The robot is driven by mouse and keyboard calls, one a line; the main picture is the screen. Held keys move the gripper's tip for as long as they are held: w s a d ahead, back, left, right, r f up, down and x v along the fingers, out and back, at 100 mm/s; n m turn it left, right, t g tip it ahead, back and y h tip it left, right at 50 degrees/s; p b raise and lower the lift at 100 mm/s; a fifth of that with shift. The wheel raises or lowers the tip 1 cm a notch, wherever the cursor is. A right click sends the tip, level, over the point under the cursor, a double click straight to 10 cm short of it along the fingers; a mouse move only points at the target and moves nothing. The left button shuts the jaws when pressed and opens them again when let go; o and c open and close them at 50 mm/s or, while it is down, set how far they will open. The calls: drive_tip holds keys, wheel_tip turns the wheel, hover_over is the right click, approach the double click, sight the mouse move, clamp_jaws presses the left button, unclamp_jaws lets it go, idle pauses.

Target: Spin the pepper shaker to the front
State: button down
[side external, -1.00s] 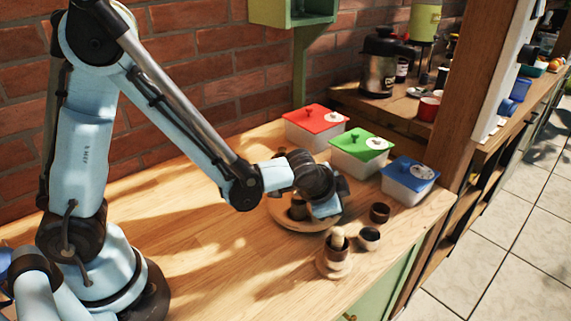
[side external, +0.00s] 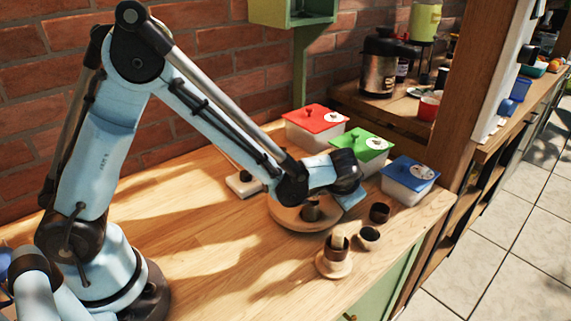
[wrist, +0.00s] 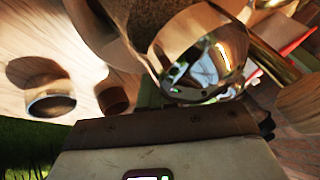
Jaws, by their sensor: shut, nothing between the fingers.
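A round wooden turntable (side external: 290,222) sits on the wooden counter, its far part hidden by my arm. A small dark cup-like piece (side external: 311,210) stands on it; I cannot tell whether it is the pepper shaker. No pepper shaker can be made out for certain. My gripper (side external: 352,197) is above the turntable's right edge, shut and empty, its fingertips hard to make out. In the wrist view a shiny reflective rounded piece (wrist: 200,65) is close in front of the gripper's body, beside a gold-coloured cylinder (wrist: 270,62).
Lidded boxes, red (side external: 317,119), green (side external: 362,146) and blue (side external: 410,176), line the back right. Two dark cups (side external: 380,212) (side external: 368,237) and a cup with a pestle on a wooden round (side external: 334,262) stand at the front right.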

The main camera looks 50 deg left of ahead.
drive_tip(key=shift+w+a+n+g+y, duration=0.5)
drive_tip(key=shift+a+n+g, duration=0.1)
drive_tip(key=shift+n, duration=0.55)
drive_tip(key=shift+w+a+n+g+y, duration=0.5)
drive_tip(key=shift+a+n, duration=0.1)
drive_tip(key=shift+n, duration=0.55)
drive_tip(key=shift+a, duration=0.2)
drive_tip(key=shift+w+a, duration=0.1)
drive_tip(key=shift+a, duration=0.1)
